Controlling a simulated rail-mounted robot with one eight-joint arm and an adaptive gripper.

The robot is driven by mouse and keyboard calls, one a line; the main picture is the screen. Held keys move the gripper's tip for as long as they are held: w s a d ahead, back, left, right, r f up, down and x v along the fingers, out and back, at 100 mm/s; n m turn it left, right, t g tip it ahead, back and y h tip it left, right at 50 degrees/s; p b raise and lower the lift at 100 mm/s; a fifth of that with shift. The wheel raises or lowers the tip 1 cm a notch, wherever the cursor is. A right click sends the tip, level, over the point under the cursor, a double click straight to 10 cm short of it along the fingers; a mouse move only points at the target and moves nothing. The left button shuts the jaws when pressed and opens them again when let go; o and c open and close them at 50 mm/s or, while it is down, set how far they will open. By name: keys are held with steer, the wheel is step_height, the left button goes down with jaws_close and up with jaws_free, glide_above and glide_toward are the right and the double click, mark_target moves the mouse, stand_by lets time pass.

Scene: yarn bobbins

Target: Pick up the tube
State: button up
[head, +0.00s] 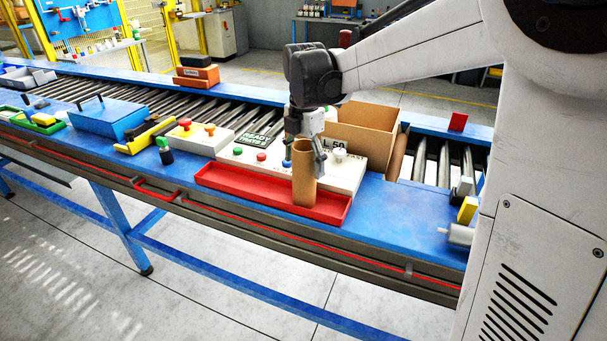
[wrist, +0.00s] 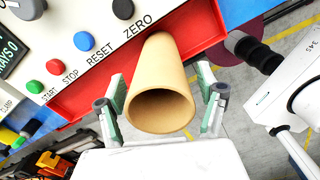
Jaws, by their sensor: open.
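A brown cardboard tube (head: 304,187) stands upright in a long red tray (head: 250,188) on the blue workbench. In the wrist view the tube (wrist: 161,85) shows its open end towards the camera, between the two fingers. My gripper (head: 305,155) is over the top of the tube in the head view. In the wrist view my gripper (wrist: 162,105) is open, one finger on each side of the tube, with a gap on both sides.
A white control box (head: 240,154) with coloured buttons stands right behind the tray. An open cardboard box (head: 365,135) is behind it. A blue toolbox (head: 108,118) and several small items lie to the left. A yellow block (head: 467,210) is at the right.

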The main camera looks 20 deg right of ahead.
steer(key=shift+f, duration=0.45)
steer(key=c, duration=1.2)
steer(key=shift+c, duration=0.2)
steer(key=shift+r, duration=0.1)
